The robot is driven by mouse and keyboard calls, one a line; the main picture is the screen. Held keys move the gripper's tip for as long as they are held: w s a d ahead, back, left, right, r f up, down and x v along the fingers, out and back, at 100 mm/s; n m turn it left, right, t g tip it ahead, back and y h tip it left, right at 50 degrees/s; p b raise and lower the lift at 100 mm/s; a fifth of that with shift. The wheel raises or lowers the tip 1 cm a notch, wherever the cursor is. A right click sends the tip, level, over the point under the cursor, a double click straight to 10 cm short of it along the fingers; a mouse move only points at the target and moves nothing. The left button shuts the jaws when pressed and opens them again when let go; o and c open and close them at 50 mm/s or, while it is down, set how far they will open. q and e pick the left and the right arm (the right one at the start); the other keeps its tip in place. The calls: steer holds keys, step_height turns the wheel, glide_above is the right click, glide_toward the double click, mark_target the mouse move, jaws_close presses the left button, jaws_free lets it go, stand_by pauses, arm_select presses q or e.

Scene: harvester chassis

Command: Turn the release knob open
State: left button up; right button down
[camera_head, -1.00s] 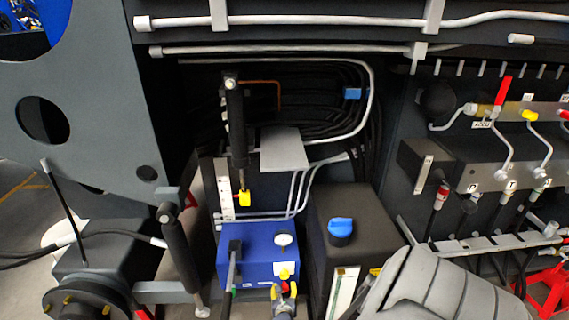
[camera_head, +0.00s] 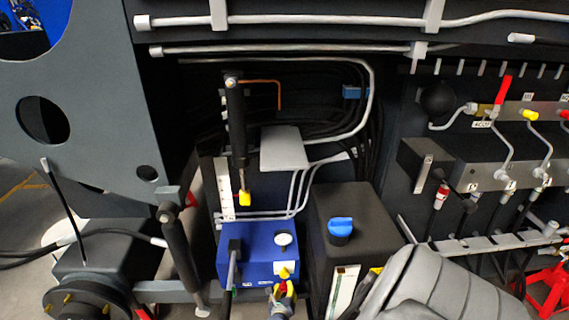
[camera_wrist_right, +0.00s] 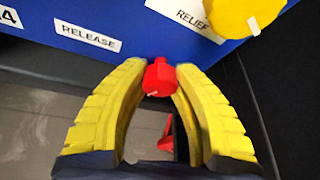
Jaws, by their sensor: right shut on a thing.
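The release knob (camera_wrist_right: 158,78) is small and red, below a white "RELEASE" label (camera_wrist_right: 88,35) on the blue pump box (camera_head: 258,252). In the head view it is a small red spot (camera_head: 283,286) at the box's lower front. My right gripper (camera_wrist_right: 160,80) has yellow ribbed fingers, one on each side of the knob near their tips, and is shut on it. In the head view its yellow fingers (camera_head: 291,288) show beside the knob, and my grey right arm comes from the lower right. My left gripper is not in view.
A yellow knob (camera_wrist_right: 246,12) by the "RELIEF" label sits close above the right finger. A gauge (camera_head: 283,239) and a lever (camera_head: 233,268) are on the box. A black tank (camera_head: 350,215) with a blue cap (camera_head: 340,227) stands to the right.

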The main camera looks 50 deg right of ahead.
steer(key=shift+n+g+h, duration=0.5)
steer(key=shift+n+h, duration=0.4)
steer(key=shift+n, duration=0.6)
steer(key=shift+d, duration=0.1)
steer(key=c, duration=1)
jaws_free()
steer(key=shift+s+a, duration=0.3)
steer(key=shift+a, duration=0.55)
steer(key=v, duration=1)
steer(key=shift+s+r, duration=0.15)
steer(key=shift+r, duration=0.1)
steer(key=shift+a, duration=0.1)
